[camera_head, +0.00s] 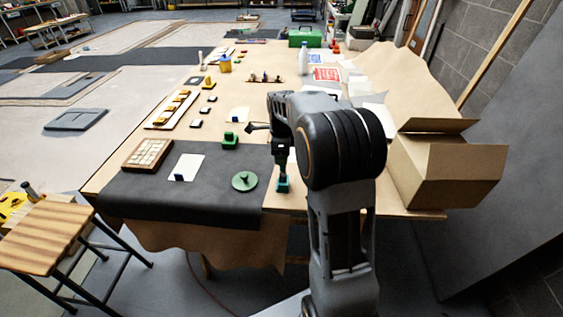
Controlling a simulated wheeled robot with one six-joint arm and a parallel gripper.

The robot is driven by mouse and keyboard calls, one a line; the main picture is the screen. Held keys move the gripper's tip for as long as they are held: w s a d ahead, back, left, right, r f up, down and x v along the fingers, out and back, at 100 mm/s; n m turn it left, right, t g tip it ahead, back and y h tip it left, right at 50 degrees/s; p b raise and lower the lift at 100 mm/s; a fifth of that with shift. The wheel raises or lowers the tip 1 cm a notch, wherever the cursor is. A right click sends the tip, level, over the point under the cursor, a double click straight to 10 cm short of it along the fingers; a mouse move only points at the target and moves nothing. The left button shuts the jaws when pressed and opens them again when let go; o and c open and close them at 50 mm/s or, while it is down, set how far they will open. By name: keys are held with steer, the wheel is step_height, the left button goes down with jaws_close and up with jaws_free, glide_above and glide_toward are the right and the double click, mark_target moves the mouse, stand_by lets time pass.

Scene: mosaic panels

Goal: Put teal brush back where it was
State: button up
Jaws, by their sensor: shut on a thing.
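The teal brush (283,186) shows as a small teal block low at the tip of my arm, just right of the dark mat. My gripper (283,176) points down and is shut on it. The arm partly covers the view there, and the brush's handle is hidden. I cannot tell whether the brush touches the brown paper of the table or hangs just above it.
A dark mat (140,205) covers the near left of the table, with a green disc (244,181), a white sheet (187,166) and a wooden tray (147,153). A green block (230,141) stands behind. A cardboard box (445,172) is at right. A stool (46,236) stands front left.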

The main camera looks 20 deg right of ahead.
steer(key=shift+w+d+f, duration=0.15)
steer(key=shift+w+f, duration=0.1)
steer(key=shift+f, duration=0.6)
steer(key=shift+w+d+f, duration=0.1)
steer(key=shift+w+f, duration=0.2)
steer(key=shift+f, duration=0.55)
steer(key=shift+w+d+f, duration=0.15)
steer(key=shift+w+f, duration=0.1)
steer(key=shift+f, duration=0.6)
steer(key=shift+f, duration=0.1)
steer(key=o, duration=0.9)
steer(key=shift+o, duration=0.2)
